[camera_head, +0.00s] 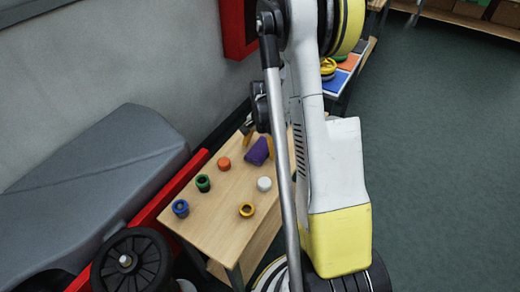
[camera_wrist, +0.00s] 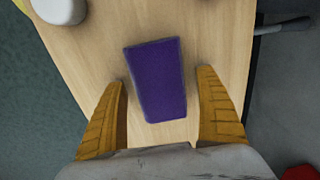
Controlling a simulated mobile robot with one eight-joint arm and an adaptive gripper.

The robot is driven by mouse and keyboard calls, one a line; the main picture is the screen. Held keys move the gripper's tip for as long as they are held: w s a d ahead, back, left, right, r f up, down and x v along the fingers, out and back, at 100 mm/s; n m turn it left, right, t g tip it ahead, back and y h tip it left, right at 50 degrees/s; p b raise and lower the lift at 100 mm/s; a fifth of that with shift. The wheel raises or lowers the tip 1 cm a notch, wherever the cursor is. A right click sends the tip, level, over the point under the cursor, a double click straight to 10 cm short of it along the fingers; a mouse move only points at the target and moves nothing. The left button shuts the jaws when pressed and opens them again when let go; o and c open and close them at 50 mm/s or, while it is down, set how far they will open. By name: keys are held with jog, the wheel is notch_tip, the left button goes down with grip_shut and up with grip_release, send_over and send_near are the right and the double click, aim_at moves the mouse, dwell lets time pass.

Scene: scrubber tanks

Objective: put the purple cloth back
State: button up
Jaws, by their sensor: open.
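The purple cloth (camera_head: 258,151) lies on the light wooden table at its far end in the head view. In the wrist view the cloth (camera_wrist: 156,80) is a flat, folded purple rectangle on the wood, slightly tilted. My gripper (camera_wrist: 163,100) is open, with one yellow-brown finger on each side of the cloth's near part. Gaps of bare wood show between the cloth and both fingers, so it is not gripped. In the head view my gripper (camera_head: 258,142) is at the cloth, partly hidden by my arm.
The wooden table (camera_head: 215,220) also holds a blue ring (camera_head: 181,208), a green ring (camera_head: 203,183), an orange piece (camera_head: 224,163), a white piece (camera_head: 264,184) and a yellow ring (camera_head: 247,210). A shelf with coloured squares (camera_head: 342,76) stands behind. A grey machine (camera_head: 90,180) is at left.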

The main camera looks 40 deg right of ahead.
aim_at(261, 149)
notch_tip(261, 149, up, 12)
jog(key=p, duration=0.6)
jog(key=s+a+r+n+t+h, duration=0.1)
jog(key=s+a+r+n, duration=0.15)
jog(key=a+r, duration=0.4)
jog(key=s+a+r+n+t, duration=0.1)
jog(key=a+r+n+t, duration=0.1)
jog(key=a+r+n, duration=0.35)
jog(key=s+a+r+n+t, duration=0.3)
jog(key=s+a+r+n, duration=0.3)
jog(key=s+a, duration=0.3)
jog(key=shift+a+r+t+y, duration=0.3)
jog(key=shift+a+y, duration=0.1)
jog(key=shift+a, duration=0.85)
jog(key=shift+f, duration=0.1)
